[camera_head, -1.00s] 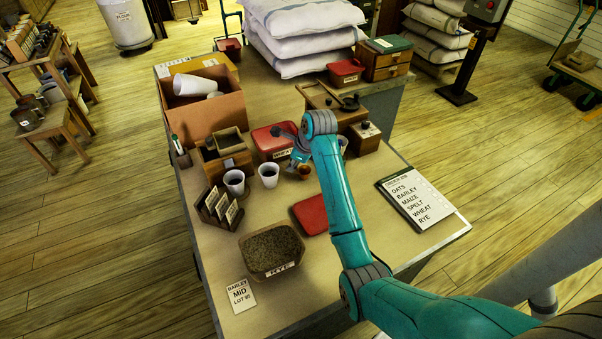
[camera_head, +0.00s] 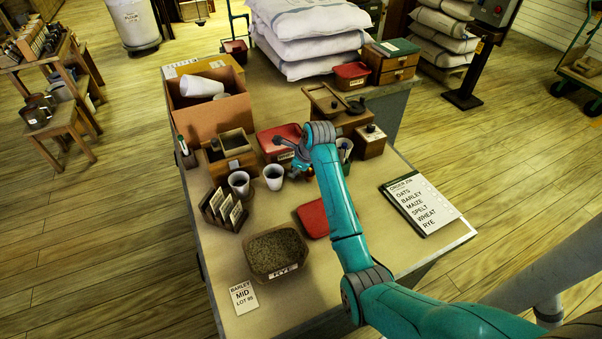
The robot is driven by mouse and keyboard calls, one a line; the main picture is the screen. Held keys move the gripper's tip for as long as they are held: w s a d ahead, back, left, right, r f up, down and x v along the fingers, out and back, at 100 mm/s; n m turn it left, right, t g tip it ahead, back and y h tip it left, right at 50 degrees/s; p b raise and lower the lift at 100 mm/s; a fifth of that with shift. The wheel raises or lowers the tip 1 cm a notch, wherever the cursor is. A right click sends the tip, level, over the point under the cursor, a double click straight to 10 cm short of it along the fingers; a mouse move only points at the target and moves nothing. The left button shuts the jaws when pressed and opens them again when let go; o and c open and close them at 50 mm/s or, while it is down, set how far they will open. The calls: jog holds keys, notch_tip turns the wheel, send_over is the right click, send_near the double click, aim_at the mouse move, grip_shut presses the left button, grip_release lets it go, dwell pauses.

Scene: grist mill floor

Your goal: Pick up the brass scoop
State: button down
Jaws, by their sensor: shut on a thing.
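My gripper (camera_head: 300,166) is small and partly hidden behind my teal wrist. It is low over the middle of the table (camera_head: 270,213), just right of two white cups and in front of the red-lidded tub. It is shut on the brass scoop, which is mostly hidden by the fingers and wrist and hard to make out at this size.
Close by stand white cups (camera_head: 273,177), a red-lidded tub (camera_head: 279,137), a wooden box (camera_head: 230,153) and a wooden mill (camera_head: 338,112). A rye tub (camera_head: 276,252) and red lid (camera_head: 314,217) lie nearer. The order board (camera_head: 426,203) is right, with bare table beside it.

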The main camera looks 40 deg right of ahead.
notch_tip(320, 180, up, 10)
dwell(0.5)
jog(key=c, duration=1.8)
grip_release()
jog(key=shift+c, duration=0.2)
grip_shut()
